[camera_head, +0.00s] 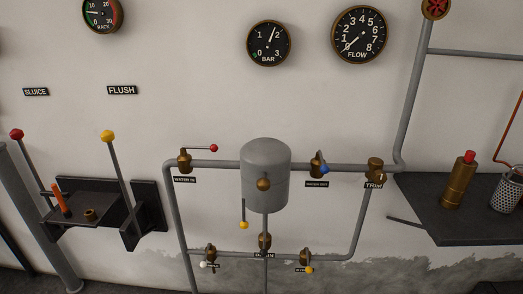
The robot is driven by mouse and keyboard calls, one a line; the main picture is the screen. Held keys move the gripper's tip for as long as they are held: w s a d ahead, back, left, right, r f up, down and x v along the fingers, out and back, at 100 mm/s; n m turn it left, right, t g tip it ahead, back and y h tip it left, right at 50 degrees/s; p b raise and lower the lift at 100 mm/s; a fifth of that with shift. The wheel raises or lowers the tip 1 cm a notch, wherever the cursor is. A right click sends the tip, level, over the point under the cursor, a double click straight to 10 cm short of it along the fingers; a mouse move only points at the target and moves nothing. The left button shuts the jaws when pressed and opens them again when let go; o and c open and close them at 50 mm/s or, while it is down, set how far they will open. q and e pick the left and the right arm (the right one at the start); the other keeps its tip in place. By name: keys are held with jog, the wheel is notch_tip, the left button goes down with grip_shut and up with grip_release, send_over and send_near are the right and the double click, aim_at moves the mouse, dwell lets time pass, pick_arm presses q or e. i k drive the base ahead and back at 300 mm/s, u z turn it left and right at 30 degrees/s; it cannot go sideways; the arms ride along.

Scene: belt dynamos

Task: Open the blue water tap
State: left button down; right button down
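The blue water tap (320,163) is a brass valve on the upper grey pipe, just right of the grey tank (265,178). Its blue knob (323,170) shows close in front of the brass body, so the lever seems to point out toward me. A small dark label under it is too blurred to read surely. Neither of my grippers is in view.
A red-knobbed valve (185,160) is on the pipe left of the tank, its lever pointing right. A yellow-knobbed lever (244,224) hangs beside the tank. Small taps sit on the lower pipe. A right shelf (440,228) holds a brass bottle (458,185) and a perforated cup (507,192).

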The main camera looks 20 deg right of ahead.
aim_at(325, 169)
jog(key=z, duration=1.1)
